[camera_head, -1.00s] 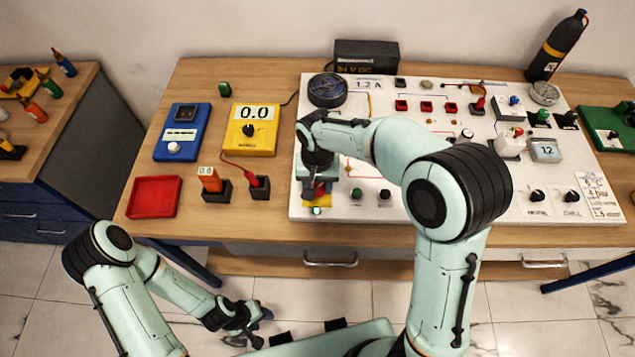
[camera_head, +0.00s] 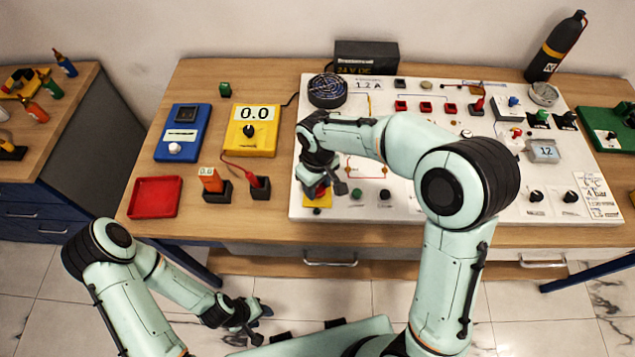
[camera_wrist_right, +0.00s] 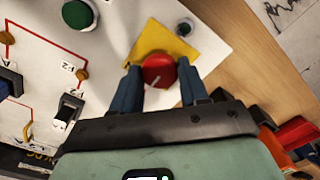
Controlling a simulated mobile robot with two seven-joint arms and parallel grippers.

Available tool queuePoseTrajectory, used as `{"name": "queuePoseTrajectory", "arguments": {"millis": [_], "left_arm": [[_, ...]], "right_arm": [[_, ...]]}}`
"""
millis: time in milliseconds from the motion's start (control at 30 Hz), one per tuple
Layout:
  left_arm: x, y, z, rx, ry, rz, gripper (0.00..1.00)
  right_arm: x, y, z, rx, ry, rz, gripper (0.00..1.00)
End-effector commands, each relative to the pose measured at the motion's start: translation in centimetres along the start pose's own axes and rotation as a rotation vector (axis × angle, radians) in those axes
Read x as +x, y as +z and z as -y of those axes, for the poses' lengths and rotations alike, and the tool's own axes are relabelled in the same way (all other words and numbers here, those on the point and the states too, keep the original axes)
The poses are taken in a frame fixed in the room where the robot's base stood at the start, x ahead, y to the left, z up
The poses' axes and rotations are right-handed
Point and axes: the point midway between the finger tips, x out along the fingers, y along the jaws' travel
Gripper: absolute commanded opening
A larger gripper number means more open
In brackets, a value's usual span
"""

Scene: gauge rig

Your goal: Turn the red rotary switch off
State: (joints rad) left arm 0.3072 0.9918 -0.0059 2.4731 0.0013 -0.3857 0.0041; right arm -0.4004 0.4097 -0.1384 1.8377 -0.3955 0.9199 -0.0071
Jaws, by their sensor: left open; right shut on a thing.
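The red rotary switch (camera_wrist_right: 158,70) sits on a yellow plate (camera_wrist_right: 172,42) at the front left corner of the white panel. In the head view, the red switch (camera_head: 321,191) is partly hidden by my right gripper (camera_head: 326,187). My left gripper (camera_head: 261,325) is open and empty, low in front of the table.
A small round lamp (camera_wrist_right: 185,27) beside the yellow plate looks unlit. A green button (camera_wrist_right: 77,14) and a black toggle (camera_wrist_right: 67,110) are close by on the panel. The red tray (camera_head: 154,197) and yellow meter (camera_head: 252,130) stand to the left.

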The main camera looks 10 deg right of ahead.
Motion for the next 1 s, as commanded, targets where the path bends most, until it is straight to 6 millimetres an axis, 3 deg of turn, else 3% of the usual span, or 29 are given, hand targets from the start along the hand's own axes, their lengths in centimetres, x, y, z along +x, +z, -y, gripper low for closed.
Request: {"name": "queuePoseTrajectory", "arguments": {"millis": [600,1000], "left_arm": [[-1.3,-1.0,-0.8,0.005,0.005,-0.013,0.46],[-1.9,-1.5,-1.2,0.007,0.007,-0.019,0.46]], "right_arm": [[-0.2,-0.1,-0.1,-0.56,0.002,-0.002,0.14],[-0.2,-0.1,-0.1,-0.763,0.003,-0.002,0.14]]}}
